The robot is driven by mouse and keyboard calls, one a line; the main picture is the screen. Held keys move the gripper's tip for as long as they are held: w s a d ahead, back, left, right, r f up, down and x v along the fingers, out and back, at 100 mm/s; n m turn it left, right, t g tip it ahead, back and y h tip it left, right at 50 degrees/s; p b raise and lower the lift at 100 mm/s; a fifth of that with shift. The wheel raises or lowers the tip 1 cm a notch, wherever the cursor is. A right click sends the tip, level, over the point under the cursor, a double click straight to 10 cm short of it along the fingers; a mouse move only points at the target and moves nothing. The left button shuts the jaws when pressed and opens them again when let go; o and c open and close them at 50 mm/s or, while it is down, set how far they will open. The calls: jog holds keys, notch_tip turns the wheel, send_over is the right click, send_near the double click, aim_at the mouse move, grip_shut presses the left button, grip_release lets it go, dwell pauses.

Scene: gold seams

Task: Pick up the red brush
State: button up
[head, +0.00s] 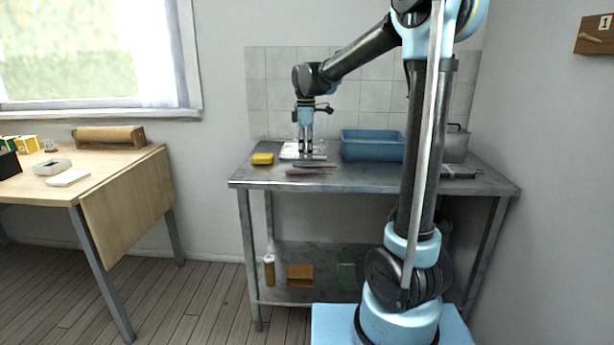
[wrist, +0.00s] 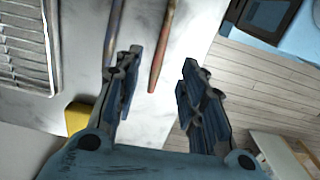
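The red brush (head: 307,173) lies near the front edge of the metal bench, a thin reddish handle. In the wrist view the red brush (wrist: 163,45) runs down from the top edge, its lower tip between my gripper's fingers. Its upper end is out of that view. My gripper (wrist: 160,62) is open, fingers wide apart, with nothing held. In the head view my gripper (head: 306,151) points down over the bench, just behind the brush. A second, darker slim tool (head: 315,164) lies behind the red one; it also shows in the wrist view (wrist: 113,35), partly hidden by a finger.
A yellow sponge (head: 262,159) lies left on the metal bench (head: 375,178). A blue tub (head: 372,146) stands to the right, with a dark flat item (head: 459,172) farther right. A wooden table (head: 125,170) stands left.

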aim_at(306, 171)
jog(key=shift+f, duration=3.55)
jog(key=c, duration=0.9)
